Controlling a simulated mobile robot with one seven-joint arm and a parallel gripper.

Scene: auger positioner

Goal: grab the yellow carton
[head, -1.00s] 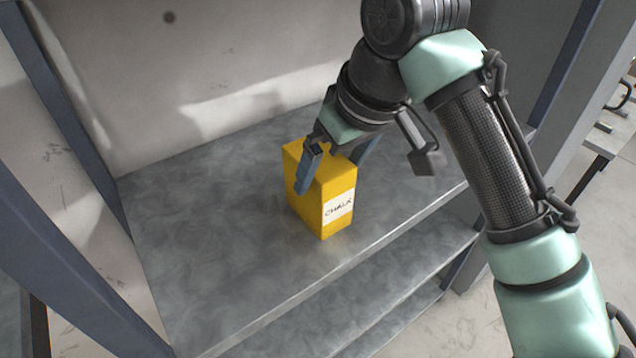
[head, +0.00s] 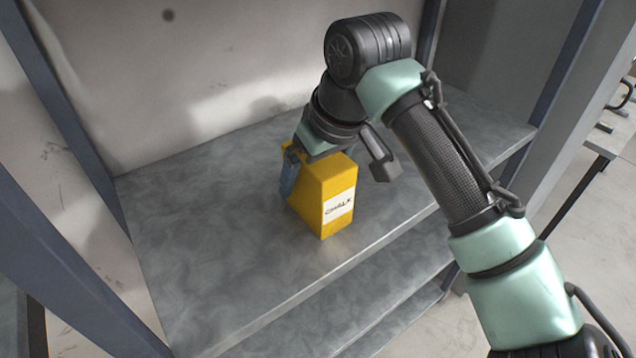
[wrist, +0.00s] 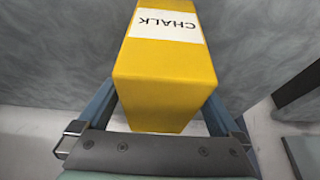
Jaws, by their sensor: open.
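The yellow carton (head: 322,194) stands upright on the grey metal shelf, with a white label reading CHALK on one side. In the wrist view the carton (wrist: 165,80) sits between the two fingers of my gripper (wrist: 160,112), with one finger along each side. A narrow gap seems to show between the carton and the fingers. In the head view my gripper (head: 300,178) is at the back upper part of the carton. One blue finger shows at the carton's left side; the other is hidden behind the carton.
The shelf (head: 215,270) is otherwise bare around the carton. A pale wall (head: 220,70) closes the back. A blue upright (head: 65,110) stands at the left, and a lower shelf (head: 400,285) lies beneath the front edge.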

